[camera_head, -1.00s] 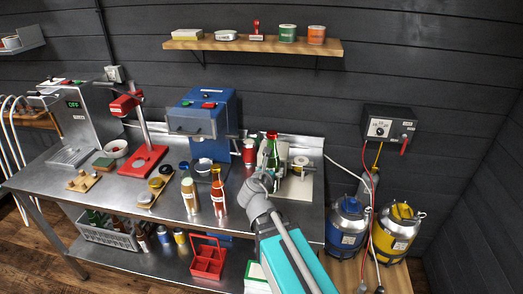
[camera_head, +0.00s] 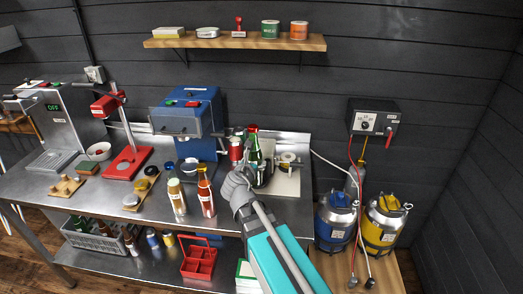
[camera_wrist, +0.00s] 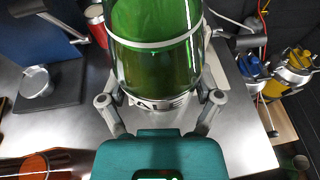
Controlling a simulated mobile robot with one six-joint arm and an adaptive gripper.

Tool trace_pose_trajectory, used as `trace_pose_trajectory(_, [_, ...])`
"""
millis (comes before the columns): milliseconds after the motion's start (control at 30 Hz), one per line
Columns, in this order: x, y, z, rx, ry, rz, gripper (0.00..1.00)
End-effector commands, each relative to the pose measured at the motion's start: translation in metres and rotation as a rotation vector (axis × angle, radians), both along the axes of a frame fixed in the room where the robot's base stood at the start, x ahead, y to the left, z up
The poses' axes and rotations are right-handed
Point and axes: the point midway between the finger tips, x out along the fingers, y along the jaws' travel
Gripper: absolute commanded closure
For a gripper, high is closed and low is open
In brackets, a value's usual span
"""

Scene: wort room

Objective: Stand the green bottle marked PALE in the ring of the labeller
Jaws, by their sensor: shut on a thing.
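The green bottle (camera_head: 255,152) is upright in my gripper (camera_head: 249,172), at the back right of the steel bench. In the wrist view the bottle (camera_wrist: 155,50) fills the middle, with a white band and part of a pale label reading like "ALE". The fingers of my gripper (camera_wrist: 160,98) are shut around it, one on each side. The labeller (camera_head: 291,181), a pale plate with a white roll, is just behind and right of the bottle. Its ring is hidden by the bottle and gripper, so I cannot tell whether the bottle is over it.
A red can (camera_head: 236,150) stands close left of the bottle. A blue machine (camera_head: 187,115) is farther left. Two bottles, one with red-brown contents (camera_head: 206,192), stand at the bench's front. Blue and yellow kegs (camera_head: 384,222) are at the right. The labeller plate's right side is clear.

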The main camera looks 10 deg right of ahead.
Motion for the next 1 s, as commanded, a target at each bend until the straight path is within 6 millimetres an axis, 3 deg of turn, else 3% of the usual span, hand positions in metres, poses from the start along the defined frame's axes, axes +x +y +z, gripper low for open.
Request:
trace_pose_trajectory(33, [0.014,-0.001,-0.004,-0.001,-0.001,-0.005,0.78])
trace_pose_trajectory(300, [0.072,-0.017,-0.017,-0.001,-0.001,-0.039,0.78])
trace_pose_trajectory(500, [0.101,-0.029,-0.023,0.0,-0.001,-0.058,0.78])
trace_pose_trajectory(1000, [0.109,-0.034,-0.024,-0.001,-0.002,-0.065,0.78])
